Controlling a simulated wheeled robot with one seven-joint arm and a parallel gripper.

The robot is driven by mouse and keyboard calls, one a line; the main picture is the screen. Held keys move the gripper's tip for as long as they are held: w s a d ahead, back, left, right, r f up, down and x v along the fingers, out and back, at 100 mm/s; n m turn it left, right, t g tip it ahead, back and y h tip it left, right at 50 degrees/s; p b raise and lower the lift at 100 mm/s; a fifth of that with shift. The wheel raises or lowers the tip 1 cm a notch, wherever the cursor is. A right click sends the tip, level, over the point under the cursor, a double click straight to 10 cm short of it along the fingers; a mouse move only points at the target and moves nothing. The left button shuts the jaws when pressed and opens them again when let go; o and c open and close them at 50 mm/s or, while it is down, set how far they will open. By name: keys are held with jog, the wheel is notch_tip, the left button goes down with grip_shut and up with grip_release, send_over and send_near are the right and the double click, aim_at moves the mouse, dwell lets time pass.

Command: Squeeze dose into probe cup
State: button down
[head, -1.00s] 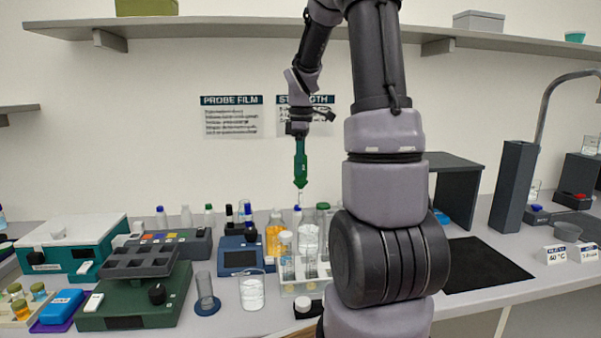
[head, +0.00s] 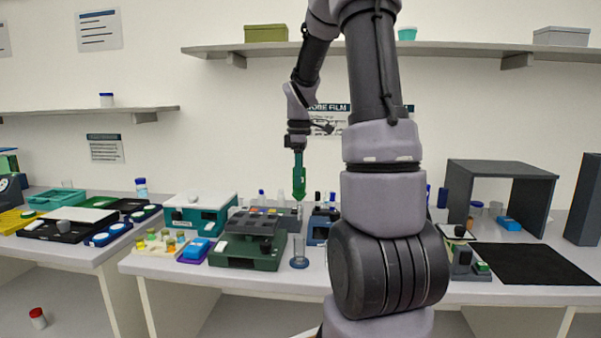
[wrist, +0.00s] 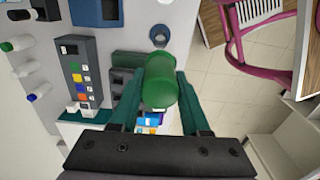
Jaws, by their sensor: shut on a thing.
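My gripper (head: 299,185) is shut on a green rubber bulb (wrist: 160,82), which looks like the bulb of a dropper. The bulb sits between both fingers in the wrist view; its lower part is hidden. In the head view my gripper points down above the back of the bench. A clear cup-like cylinder on a blue base (head: 299,250) stands at the bench front, below and apart from my gripper. I cannot tell which vessel is the probe cup.
A dark green tray device (head: 247,250) and a teal box device (head: 199,214) stand left of the cylinder. A pink chair (wrist: 238,40) stands beyond the bench. A black mat (head: 530,264) is clear.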

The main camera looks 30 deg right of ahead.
aim_at(299, 219)
jog(key=shift+a+f, duration=0.1)
jog(key=shift+f, duration=0.7)
jog(key=shift+f, duration=0.1)
jog(key=shift+f, duration=4.7)
